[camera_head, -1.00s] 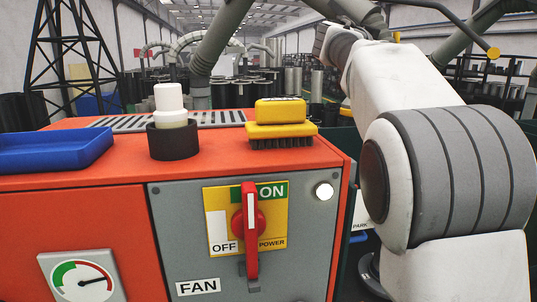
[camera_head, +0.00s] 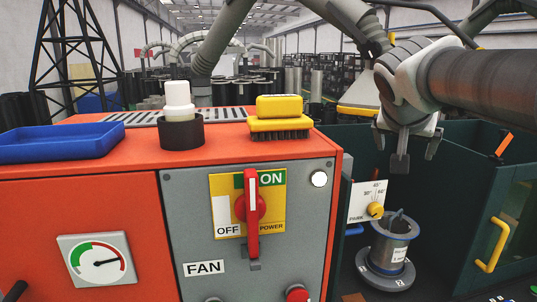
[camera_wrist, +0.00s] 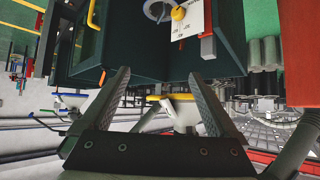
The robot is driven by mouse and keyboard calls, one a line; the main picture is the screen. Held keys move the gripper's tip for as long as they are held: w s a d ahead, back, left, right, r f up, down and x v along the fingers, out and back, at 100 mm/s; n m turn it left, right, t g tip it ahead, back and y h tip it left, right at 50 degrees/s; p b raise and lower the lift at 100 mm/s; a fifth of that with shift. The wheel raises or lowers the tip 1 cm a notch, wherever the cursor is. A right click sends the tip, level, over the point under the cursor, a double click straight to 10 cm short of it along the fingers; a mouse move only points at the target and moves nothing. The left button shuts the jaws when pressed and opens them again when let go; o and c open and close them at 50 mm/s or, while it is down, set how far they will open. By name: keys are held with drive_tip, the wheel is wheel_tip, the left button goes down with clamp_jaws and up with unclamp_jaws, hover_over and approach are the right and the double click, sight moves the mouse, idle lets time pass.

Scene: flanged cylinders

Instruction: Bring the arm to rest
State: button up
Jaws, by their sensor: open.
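My gripper (camera_head: 416,155) hangs at the upper right of the head view, fingers down, over the dark green enclosure. Its two fingers are apart with nothing between them. In the wrist view the spread fingers (camera_wrist: 158,76) also show empty. My arm reaches in from the right edge of the head view. A grey metal flanged cylinder (camera_head: 393,243) stands upright on a round flange base inside the enclosure, below the gripper and apart from it.
The dark green enclosure (camera_head: 455,150) has a yellow door handle (camera_head: 493,245). A dial plate (camera_head: 366,200) stands beside the cylinder. The orange cabinet (camera_head: 80,195) at left carries a blue tray (camera_head: 60,142), a yellow brush (camera_head: 280,122), a white-topped black cup (camera_head: 181,133) and a red power lever (camera_head: 252,210).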

drive_tip(key=s+a+f+n+g+y, duration=0.1)
drive_tip(key=s+a+f+n+y, duration=0.1)
drive_tip(key=s+a+f, duration=0.3)
drive_tip(key=s+a+f+n+g+y, duration=0.2)
drive_tip(key=s+a+f, duration=0.4)
drive_tip(key=s+f, duration=0.7)
drive_tip(key=s+n+y, duration=0.1)
drive_tip(key=s+n, duration=0.1)
drive_tip(key=s, duration=0.1)
drive_tip(key=shift+s+f+n, duration=0.3)
drive_tip(key=shift+f+n, duration=0.1)
